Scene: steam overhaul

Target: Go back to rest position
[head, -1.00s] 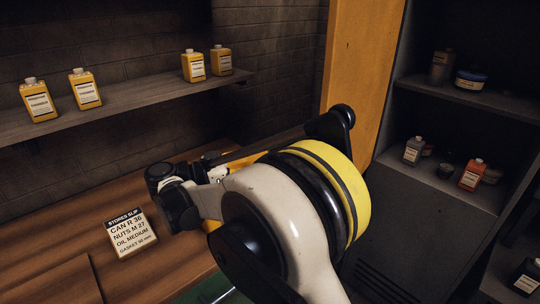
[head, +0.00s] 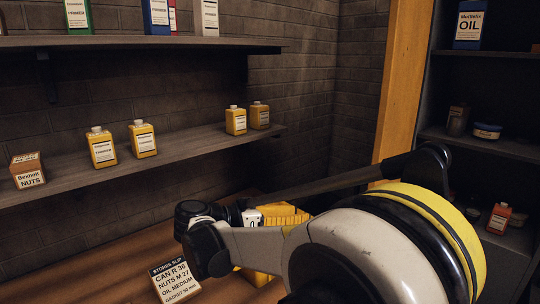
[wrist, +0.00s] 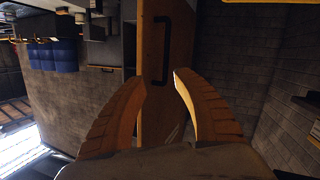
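My gripper (wrist: 159,78) shows in the wrist view with its two orange fingers apart and nothing between them. In the head view my arm is folded in the lower right, and a yellow part of the gripper (head: 278,216) shows behind the arm's wrist joint. Its fingertips are hidden there. The stores slip (head: 174,278), a white card with a black heading, stands on the wooden bench (head: 95,262) just left of my arm.
Yellow bottles (head: 102,148) and a nuts box (head: 27,171) stand on the lower wall shelf (head: 190,149). Containers line the upper shelf (head: 130,41). A dark cabinet (head: 478,143) with bottles is at right, past an orange post (head: 398,90). A door handle (wrist: 161,50) shows in the wrist view.

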